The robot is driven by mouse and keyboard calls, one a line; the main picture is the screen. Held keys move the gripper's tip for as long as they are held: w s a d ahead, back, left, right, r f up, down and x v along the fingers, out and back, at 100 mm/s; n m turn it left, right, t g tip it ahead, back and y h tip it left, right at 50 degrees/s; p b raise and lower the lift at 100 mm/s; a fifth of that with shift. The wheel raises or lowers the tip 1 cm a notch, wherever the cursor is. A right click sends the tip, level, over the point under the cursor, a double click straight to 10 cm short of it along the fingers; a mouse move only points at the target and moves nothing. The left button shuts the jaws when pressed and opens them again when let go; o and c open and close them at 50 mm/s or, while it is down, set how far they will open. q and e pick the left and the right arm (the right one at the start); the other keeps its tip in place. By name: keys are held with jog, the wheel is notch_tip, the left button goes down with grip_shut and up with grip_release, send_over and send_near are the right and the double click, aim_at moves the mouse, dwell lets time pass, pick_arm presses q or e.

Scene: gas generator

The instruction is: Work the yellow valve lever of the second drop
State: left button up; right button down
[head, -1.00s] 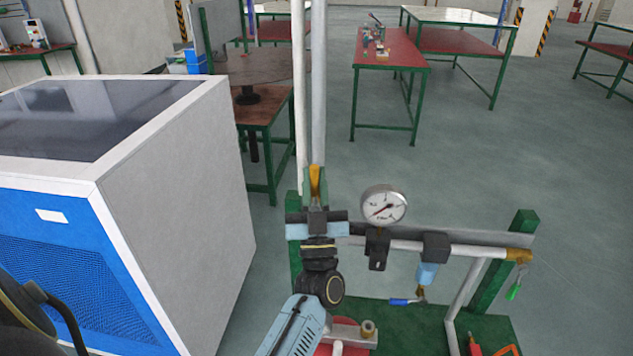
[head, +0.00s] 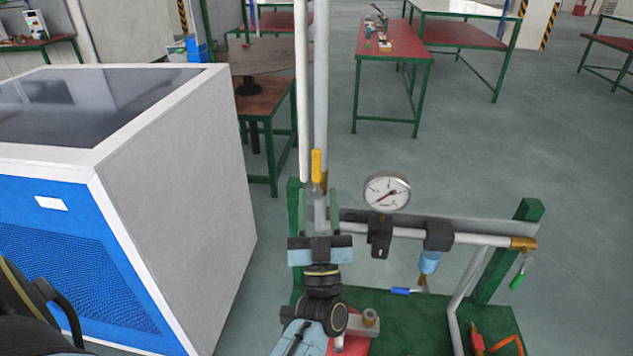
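The yellow valve lever (head: 316,166) stands upright in front of the white and grey vertical pipes, with its metal stem running down to a brass valve body (head: 323,183). My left gripper (head: 319,195) comes up from below. Its two greenish fingers are apart, with the grey pipe showing between them. The yellow grip is just above and beyond the fingertips, and the fingers do not appear to touch it. The lower part of the valve is partly hidden by the gripper. My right gripper is not in view.
A pressure gauge (head: 386,191) sits on the horizontal pipe (head: 465,238) right of the gripper. A blue handle (head: 401,291) and a green handle (head: 516,281) hang there. A large blue and grey cabinet (head: 185,200) stands left. Work tables (head: 391,58) stand behind on open floor.

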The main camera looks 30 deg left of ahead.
pick_arm(q)
jog(key=b+v, duration=0.1)
jog(key=v, duration=0.4)
jog(key=shift+s, duration=0.1)
dwell(0.3)
